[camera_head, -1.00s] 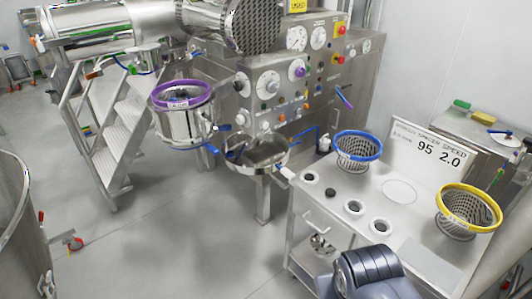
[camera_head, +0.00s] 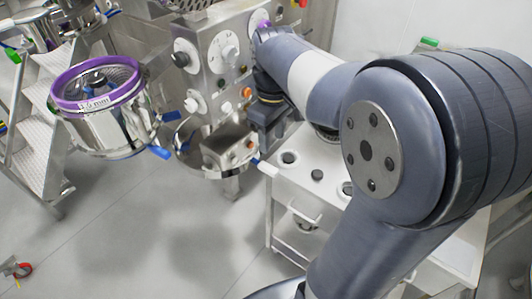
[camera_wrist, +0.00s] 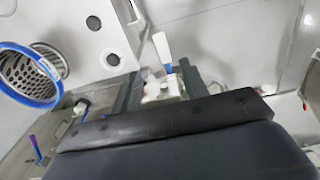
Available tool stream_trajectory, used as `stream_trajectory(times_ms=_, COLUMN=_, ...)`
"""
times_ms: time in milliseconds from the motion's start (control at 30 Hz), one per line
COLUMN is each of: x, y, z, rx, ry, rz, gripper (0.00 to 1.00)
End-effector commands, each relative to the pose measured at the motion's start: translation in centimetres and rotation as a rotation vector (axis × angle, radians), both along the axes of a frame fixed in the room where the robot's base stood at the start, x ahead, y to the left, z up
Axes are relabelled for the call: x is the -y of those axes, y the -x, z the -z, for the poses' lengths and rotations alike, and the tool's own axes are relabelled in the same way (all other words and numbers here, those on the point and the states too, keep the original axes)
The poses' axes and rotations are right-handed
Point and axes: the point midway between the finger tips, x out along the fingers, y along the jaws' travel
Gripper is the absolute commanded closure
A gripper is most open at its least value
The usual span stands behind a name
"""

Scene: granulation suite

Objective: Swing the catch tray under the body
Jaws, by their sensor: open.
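The catch tray (camera_head: 195,165), a shallow steel pan on a post, stands in front of the control panel, to the right of the body (camera_head: 118,135), a steel vessel with a purple ring. The tray is beside the body, not below it. Its white handle (camera_head: 268,169) points right and forward. My gripper (camera_head: 266,138) is above and behind the handle in the head view. In the wrist view my open gripper (camera_wrist: 162,88) has the white handle (camera_wrist: 163,47) showing ahead between its fingers. I cannot tell whether they touch. The tray's pan is hidden there.
A white bench (camera_head: 283,215) with round holes stands right of the tray. A blue-ringed basket sieve (camera_wrist: 28,78) shows in the wrist view. The control panel (camera_head: 212,60) rises behind the tray. Steps (camera_head: 35,130) stand at the left. The floor in front is clear.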

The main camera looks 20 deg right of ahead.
Motion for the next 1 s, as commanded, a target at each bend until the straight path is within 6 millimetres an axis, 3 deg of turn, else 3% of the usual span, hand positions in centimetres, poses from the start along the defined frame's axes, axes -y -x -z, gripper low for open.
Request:
stream_trajectory(times_ms=533, x=0.0, y=0.2, z=9.0, rx=-0.004, ry=0.000, rz=0.002, gripper=0.58)
stream_trajectory(times_ms=700, x=0.0, y=0.1, z=10.1, rx=0.000, ry=0.000, rz=0.002, gripper=0.58)
stream_trajectory(times_ms=1000, x=0.0, y=0.1, z=10.2, rx=0.001, ry=0.000, rz=0.003, gripper=0.60)
